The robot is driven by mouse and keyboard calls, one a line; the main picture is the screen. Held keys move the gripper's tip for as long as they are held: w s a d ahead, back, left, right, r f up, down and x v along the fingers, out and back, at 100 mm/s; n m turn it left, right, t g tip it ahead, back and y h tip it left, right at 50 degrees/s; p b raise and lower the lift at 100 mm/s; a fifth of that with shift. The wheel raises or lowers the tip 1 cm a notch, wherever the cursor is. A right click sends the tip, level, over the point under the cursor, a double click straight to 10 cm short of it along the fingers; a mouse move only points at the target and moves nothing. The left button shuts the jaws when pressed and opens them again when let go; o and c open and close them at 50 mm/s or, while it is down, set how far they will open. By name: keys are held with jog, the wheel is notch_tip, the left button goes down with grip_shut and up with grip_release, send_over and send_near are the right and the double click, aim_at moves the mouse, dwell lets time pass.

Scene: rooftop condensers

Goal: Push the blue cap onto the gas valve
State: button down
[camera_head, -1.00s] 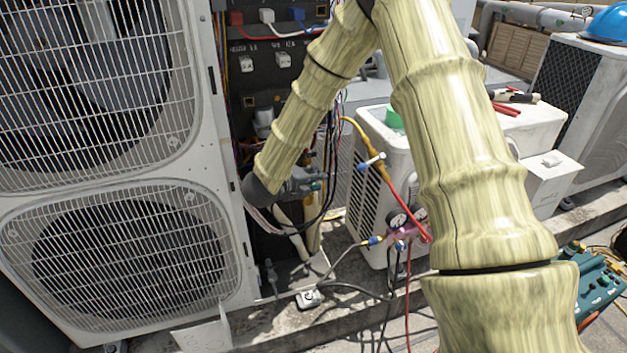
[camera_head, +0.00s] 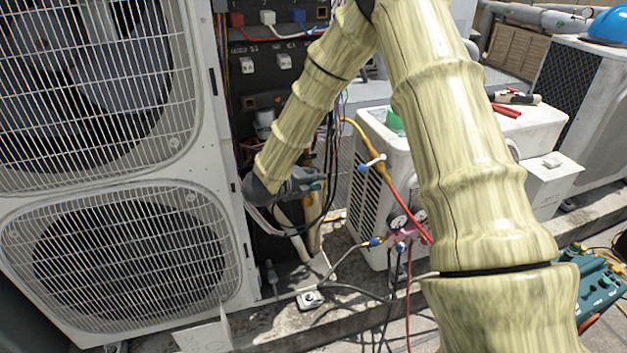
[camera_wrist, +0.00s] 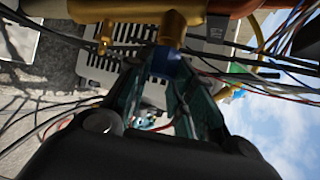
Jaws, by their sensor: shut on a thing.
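The blue cap (camera_wrist: 168,64) shows in the wrist view between the fingertips of my gripper (camera_wrist: 166,75), which is shut on it. A brass valve stem (camera_wrist: 173,27) points down at the cap from the pipes at the top of the view. Its end meets the cap's upper edge in the picture; I cannot tell whether the cap is seated or only touching. In the head view my gripper (camera_head: 302,182) is inside the open side of the condenser unit (camera_head: 222,150), partly behind my arm; the cap and valve cannot be made out there.
Loose cables and hoses hang around my gripper. A manifold gauge set (camera_head: 405,224) with a yellow hose (camera_head: 358,131) and red hose hangs by a smaller white unit (camera_head: 372,190). A copper pipe (camera_wrist: 225,8) crosses above the cap in the wrist view.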

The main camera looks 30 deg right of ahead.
jog(key=shift+w+d+r, duration=0.1)
jog(key=shift+w+r, duration=0.05)
jog(key=shift+w, duration=0.25)
dwell(0.5)
jog(key=c, duration=1.1)
grip_release()
jog(key=shift+c, duration=0.2)
jog(key=shift+s, duration=0.1)
